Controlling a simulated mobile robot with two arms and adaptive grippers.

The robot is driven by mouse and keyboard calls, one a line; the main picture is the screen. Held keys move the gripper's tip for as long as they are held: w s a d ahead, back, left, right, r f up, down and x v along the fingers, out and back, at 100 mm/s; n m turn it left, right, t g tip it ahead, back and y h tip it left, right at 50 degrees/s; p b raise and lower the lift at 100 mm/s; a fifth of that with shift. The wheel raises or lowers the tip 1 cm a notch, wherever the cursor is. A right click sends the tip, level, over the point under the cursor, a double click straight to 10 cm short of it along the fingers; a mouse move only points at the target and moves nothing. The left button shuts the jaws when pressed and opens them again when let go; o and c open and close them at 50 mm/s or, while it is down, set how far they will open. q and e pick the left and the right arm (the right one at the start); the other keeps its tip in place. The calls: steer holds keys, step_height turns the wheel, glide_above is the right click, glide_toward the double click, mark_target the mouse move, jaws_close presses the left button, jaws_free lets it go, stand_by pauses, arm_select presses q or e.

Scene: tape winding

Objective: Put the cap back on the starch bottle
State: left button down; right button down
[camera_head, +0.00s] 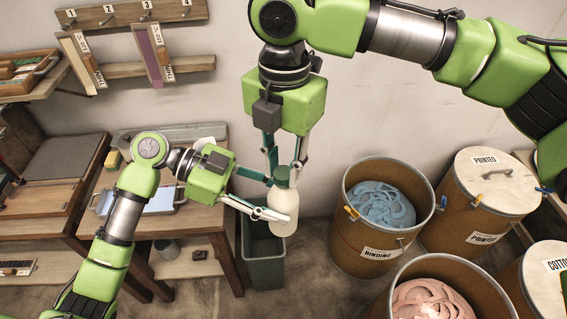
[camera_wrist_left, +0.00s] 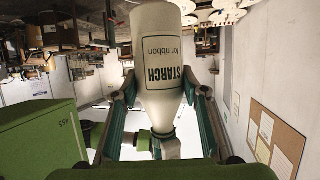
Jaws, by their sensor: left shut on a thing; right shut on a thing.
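The white starch bottle (camera_head: 284,208) is held upright in the air in front of the wall. My left gripper (camera_head: 272,198) reaches in from the left and is shut around it. In the left wrist view the bottle (camera_wrist_left: 155,60) appears upside down, with its "STARCH for ribbon" label showing and its neck narrowing between the fingers. The green cap (camera_head: 281,175) is at the bottle's top. My right gripper (camera_head: 282,170) comes down from above and is shut on the cap. The cap looks in line with the neck; I cannot tell whether it is seated or threaded.
A grey bin (camera_head: 262,262) stands on the floor below the bottle. A binding drum (camera_head: 372,215) and several other drums stand to the right. A wooden table (camera_head: 195,222) with a blue tray (camera_head: 150,199) is at left. A numbered rack (camera_head: 130,14) hangs on the wall.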

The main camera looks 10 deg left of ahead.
steer(key=m, duration=1.5)
steer(key=shift+m, duration=0.3)
steer(key=m, duration=0.5)
steer(key=shift+m, duration=0.4)
steer(key=c, duration=1.6)
jaws_free()
steer(key=shift+c, duration=0.2)
step_height(320, 180, up, 12)
